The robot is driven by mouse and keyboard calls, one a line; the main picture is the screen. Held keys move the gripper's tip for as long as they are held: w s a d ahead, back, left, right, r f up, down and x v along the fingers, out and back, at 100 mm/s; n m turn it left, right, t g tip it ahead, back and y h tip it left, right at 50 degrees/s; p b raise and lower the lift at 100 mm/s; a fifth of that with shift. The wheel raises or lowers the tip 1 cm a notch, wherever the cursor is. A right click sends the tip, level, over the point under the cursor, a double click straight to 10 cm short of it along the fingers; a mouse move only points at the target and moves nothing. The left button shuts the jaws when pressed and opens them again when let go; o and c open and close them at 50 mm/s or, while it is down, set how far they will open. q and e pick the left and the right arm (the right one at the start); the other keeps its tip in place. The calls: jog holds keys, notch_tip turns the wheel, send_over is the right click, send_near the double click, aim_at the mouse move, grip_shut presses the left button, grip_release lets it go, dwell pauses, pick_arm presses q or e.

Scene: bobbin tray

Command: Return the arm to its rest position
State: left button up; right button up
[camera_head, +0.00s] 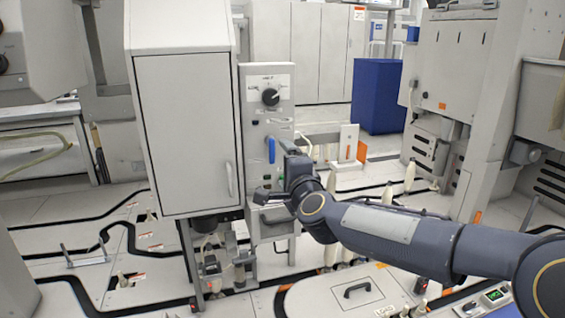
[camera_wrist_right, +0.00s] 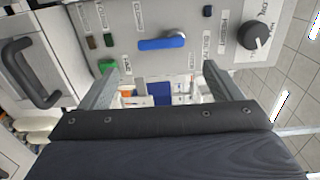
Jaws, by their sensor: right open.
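My right arm (camera_head: 400,235) reaches in from the right, with its dark gripper (camera_head: 276,172) in front of the grey control panel (camera_head: 283,108). In the right wrist view the two grey fingers of this gripper (camera_wrist_right: 158,88) stand wide apart with nothing held between them. The panel's blue lever (camera_head: 271,150) is just beyond the gripper; in the right wrist view the lever (camera_wrist_right: 162,43) lies past the fingertips, apart from them. My left gripper is not in view.
A tall grey cabinet (camera_head: 187,130) stands directly left of the panel. The panel carries a black rotary knob (camera_head: 270,97) and a green button (camera_wrist_right: 107,65). A blue bin (camera_head: 378,97) stands at the back. A floor hatch with a black handle (camera_head: 357,289) lies below my arm.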

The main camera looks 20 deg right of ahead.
jog(key=s+d+f+n+g+y, duration=0.1)
jog(key=s+f+n+g, duration=0.5)
jog(key=s, duration=0.6)
jog(key=s+d+f+n+g+y, duration=0.15)
jog(key=s+f+n, duration=0.35)
jog(key=s+f, duration=0.5)
jog(key=s+f+n+g+y, duration=0.1)
jog(key=s+f+n+g, duration=0.35)
jog(key=s, duration=1.05)
notch_tip(320, 180, up, 34)
jog(key=p, duration=3.4)
jog(key=shift+s+d+f+n+p, duration=0.15)
jog(key=shift+s+n+p, duration=0.15)
jog(key=shift+n+p, duration=0.1)
